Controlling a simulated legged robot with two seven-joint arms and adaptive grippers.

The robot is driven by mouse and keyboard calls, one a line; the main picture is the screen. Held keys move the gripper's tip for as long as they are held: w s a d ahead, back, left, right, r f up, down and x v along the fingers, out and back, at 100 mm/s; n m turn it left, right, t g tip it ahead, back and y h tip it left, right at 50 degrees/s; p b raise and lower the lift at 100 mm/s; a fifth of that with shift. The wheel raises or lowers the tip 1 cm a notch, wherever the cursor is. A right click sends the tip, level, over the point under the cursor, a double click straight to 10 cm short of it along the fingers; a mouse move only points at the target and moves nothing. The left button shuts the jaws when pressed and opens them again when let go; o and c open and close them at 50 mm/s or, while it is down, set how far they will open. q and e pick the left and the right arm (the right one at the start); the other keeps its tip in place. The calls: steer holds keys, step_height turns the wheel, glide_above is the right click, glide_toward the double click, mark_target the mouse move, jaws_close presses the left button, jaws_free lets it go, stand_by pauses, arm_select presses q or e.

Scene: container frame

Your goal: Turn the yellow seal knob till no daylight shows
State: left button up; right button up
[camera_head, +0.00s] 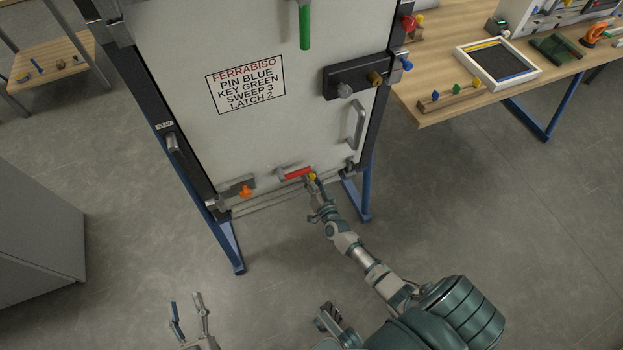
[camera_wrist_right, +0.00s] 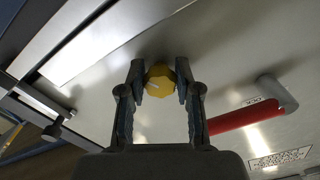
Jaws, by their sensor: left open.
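The yellow seal knob (camera_head: 312,177) is at the lower edge of the pale door panel (camera_head: 240,150). In the right wrist view the faceted yellow knob (camera_wrist_right: 160,80) sits between the two fingertips of my right gripper (camera_wrist_right: 161,84), which press close on its left and right sides. In the head view my right gripper (camera_head: 313,184) reaches up to the knob from below and partly covers it. My left gripper (camera_head: 187,306) is open and empty, low in the view and away from the door. I cannot tell whether daylight shows at the door's bottom edge.
A red bar (camera_head: 297,174) is beside the knob and also shows in the wrist view (camera_wrist_right: 233,117). An orange knob (camera_head: 246,192) sits further left. A green handle (camera_head: 305,27) hangs higher up. A wooden bench (camera_head: 450,107) stands at right. The floor before the door is clear.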

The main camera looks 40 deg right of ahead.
jaws_close()
steer(key=shift+m, duration=1.8)
steer(key=o, duration=0.9)
jaws_free()
steer(key=shift+s, duration=0.1)
steer(key=shift+s, duration=0.2)
steer(key=v, duration=1.1)
steer(key=shift+s+f, duration=0.15)
steer(key=shift+s, duration=0.1)
